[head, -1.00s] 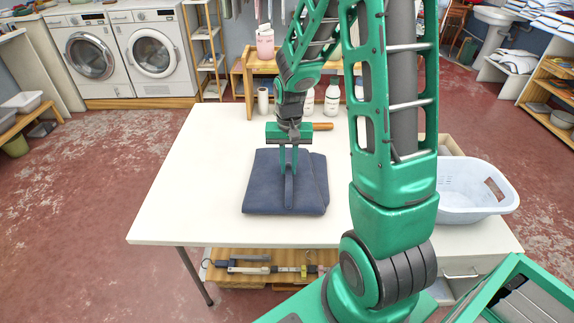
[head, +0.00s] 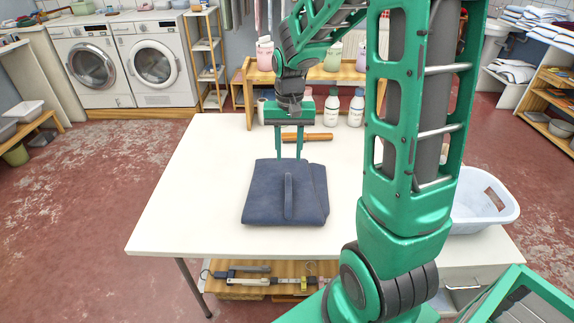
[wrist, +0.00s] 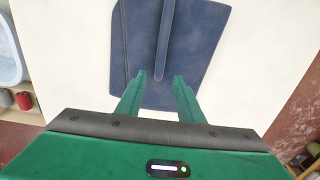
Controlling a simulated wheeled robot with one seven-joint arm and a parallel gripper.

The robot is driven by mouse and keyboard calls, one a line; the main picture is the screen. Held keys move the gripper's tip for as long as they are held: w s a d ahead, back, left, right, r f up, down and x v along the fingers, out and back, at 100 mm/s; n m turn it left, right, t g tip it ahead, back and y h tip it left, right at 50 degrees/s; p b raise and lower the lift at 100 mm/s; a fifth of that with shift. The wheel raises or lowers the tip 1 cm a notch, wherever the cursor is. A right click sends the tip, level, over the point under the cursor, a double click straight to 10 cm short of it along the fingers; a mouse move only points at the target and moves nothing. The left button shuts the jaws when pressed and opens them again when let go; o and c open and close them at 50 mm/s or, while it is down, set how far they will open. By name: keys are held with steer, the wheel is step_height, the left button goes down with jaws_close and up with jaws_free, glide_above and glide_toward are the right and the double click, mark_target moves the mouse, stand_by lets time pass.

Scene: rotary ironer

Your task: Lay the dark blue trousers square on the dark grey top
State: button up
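The dark blue trousers (head: 263,196) lie folded in a flat, roughly square bundle on the white table. A narrow raised strip runs down their middle, and a layer juts out along the right side. They also show in the wrist view (wrist: 200,45). I cannot make out a separate dark grey top in either view. My gripper (head: 290,156) points down at the far edge of the trousers, with its fingers apart and nothing between them. In the wrist view the fingertips (wrist: 159,80) overlap that edge of the cloth, either side of the strip's end. I cannot tell whether they touch it.
The white table (head: 185,200) is bare left of the trousers. A wooden-handled object (head: 308,137) lies behind my gripper, with white bottles (head: 356,108) and a wooden shelf (head: 330,77) beyond. A pale laundry basket (head: 484,206) stands at the right, partly behind my arm.

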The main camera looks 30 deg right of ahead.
steer(key=s+d+r, duration=0.2)
steer(key=s+r, duration=0.4)
steer(key=s, duration=0.5)
steer(key=shift+r, duration=0.2)
steer(key=s, duration=1.4)
steer(key=shift+s, duration=0.1)
steer(key=shift+c, duration=0.4)
